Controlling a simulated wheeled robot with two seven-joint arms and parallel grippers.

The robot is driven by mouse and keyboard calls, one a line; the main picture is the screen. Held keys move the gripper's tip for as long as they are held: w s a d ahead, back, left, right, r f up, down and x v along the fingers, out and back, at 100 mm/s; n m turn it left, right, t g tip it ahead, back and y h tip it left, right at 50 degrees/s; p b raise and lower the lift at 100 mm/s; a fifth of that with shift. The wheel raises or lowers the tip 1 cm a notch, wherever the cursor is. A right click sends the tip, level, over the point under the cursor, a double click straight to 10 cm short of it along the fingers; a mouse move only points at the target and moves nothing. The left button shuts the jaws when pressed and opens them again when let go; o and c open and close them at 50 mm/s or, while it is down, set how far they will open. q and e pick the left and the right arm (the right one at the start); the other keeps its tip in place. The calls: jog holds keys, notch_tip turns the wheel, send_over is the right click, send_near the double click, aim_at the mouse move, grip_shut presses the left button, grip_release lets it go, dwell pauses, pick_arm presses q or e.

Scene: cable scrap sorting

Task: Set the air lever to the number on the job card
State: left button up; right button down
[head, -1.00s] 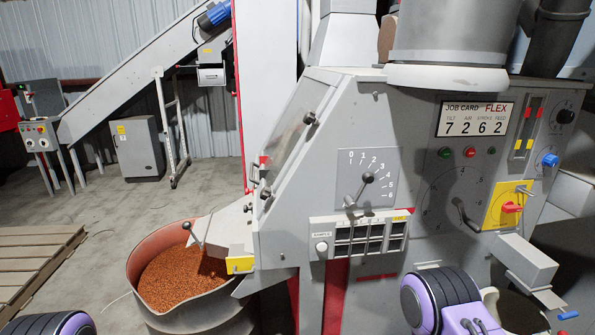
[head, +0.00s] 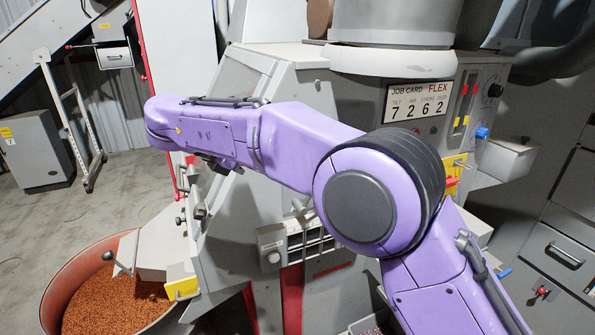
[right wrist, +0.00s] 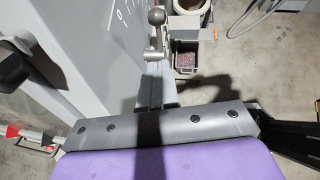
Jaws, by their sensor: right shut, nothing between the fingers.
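The job card (head: 417,101) reads tilt 7, air 2, stroke 6, feed 2. My right arm covers the numbered lever scale in the head view; only a bit of metal that looks like the lever's base (head: 299,208) shows below the forearm. In the right wrist view, the ball-topped lever (right wrist: 156,17) stands beyond my right gripper (right wrist: 157,124), apart from it, with white scale numerals (right wrist: 121,12) left of it. I cannot read its setting. The gripper is shut and empty; its fingertips are hard to make out. My left gripper is out of view.
Below the hidden scale is a sample panel (head: 270,247) with a button and slots. A tub of orange granules (head: 75,262) stands at the lower left under a chute. A blue knob (head: 482,133) and yellow switch plate (head: 455,164) are right of my arm.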

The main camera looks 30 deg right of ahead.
jog(key=d+r+p+x, duration=0.1)
jog(key=p+x, duration=0.3)
jog(key=x, duration=0.8)
jog(key=shift+w+d+r, duration=0.1)
jog(key=shift+r, duration=0.05)
